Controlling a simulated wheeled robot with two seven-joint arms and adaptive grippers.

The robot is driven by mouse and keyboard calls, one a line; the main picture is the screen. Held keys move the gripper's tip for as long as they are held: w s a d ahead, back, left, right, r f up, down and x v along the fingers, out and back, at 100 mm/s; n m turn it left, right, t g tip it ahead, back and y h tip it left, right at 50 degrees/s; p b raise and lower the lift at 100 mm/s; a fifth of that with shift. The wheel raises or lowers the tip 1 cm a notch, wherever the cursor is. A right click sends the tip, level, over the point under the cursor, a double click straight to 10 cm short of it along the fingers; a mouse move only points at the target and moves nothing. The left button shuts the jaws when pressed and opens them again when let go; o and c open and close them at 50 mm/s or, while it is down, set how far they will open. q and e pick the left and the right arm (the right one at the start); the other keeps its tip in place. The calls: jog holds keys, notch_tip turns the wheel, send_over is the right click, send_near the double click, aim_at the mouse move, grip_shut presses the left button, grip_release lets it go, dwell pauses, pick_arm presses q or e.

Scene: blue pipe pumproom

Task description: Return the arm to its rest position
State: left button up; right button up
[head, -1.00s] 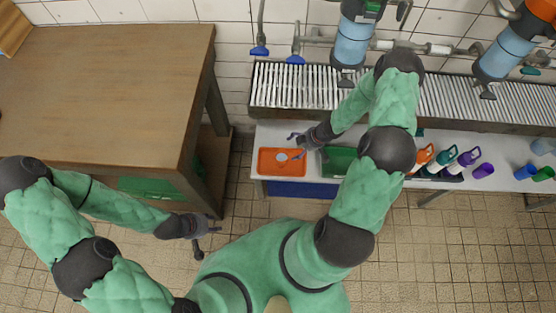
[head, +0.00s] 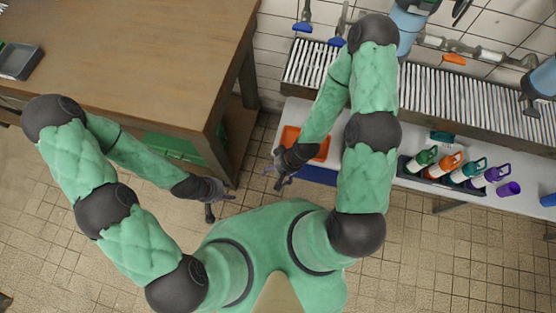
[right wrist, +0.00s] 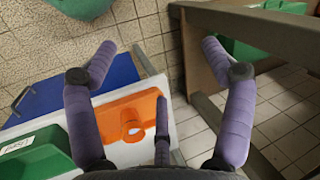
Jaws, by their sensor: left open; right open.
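My right gripper (head: 277,178) is open and empty in the head view. It hangs near the front-left edge of the white bench, beside an orange tray (head: 318,151) that my forearm partly covers. In the right wrist view its purple fingers (right wrist: 160,75) are spread wide with nothing between them. My left gripper (head: 218,200) is open and hangs empty over the tiled floor, near the front right leg of the wooden table. The right arm is bent, its elbow high over the bench.
A wooden table (head: 150,50) stands at the left. The white bench (head: 400,150) carries several bottles (head: 455,165) in a dark holder. A slatted roller rack (head: 440,90) runs behind it.

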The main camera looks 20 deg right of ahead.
jog(key=shift+s+a+r+m, duration=0.15)
jog(key=shift+s+m, duration=0.25)
jog(key=shift+s, duration=0.6)
dwell(0.5)
